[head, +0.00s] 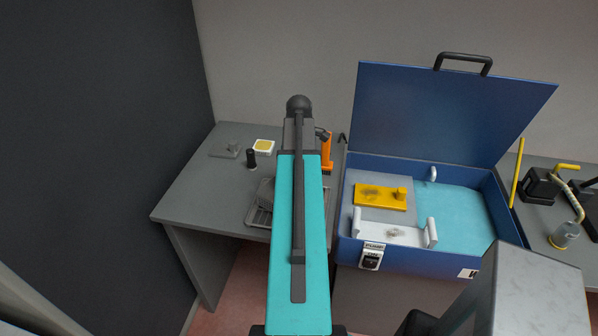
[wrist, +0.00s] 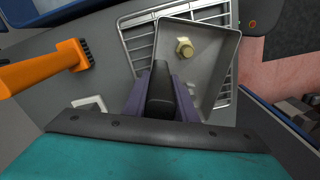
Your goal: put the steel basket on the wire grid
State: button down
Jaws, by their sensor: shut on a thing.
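The steel basket is a grey, shallow, open tray with a brass hex fitting (wrist: 184,47) in it. In the wrist view the basket (wrist: 212,70) lies in front of the wire grid (wrist: 140,40), turned at an angle to it. My gripper (wrist: 160,85) is shut at the basket's near end, around a dark piece that looks like its handle. In the head view part of the basket (head: 264,191) shows left of my arm, over the wire grid (head: 257,217). My arm hides the rest. I cannot tell whether basket and grid touch.
An orange-handled tool (wrist: 40,70) is left of my gripper in the wrist view. An open blue case (head: 455,205) is to the right.

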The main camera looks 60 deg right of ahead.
jog(key=shift+f, duration=0.1)
jog(key=c, duration=1.4)
grip_release()
jog(key=shift+c, duration=0.2)
jog(key=shift+r+b, duration=1.6)
jog(key=shift+r, duration=4.55)
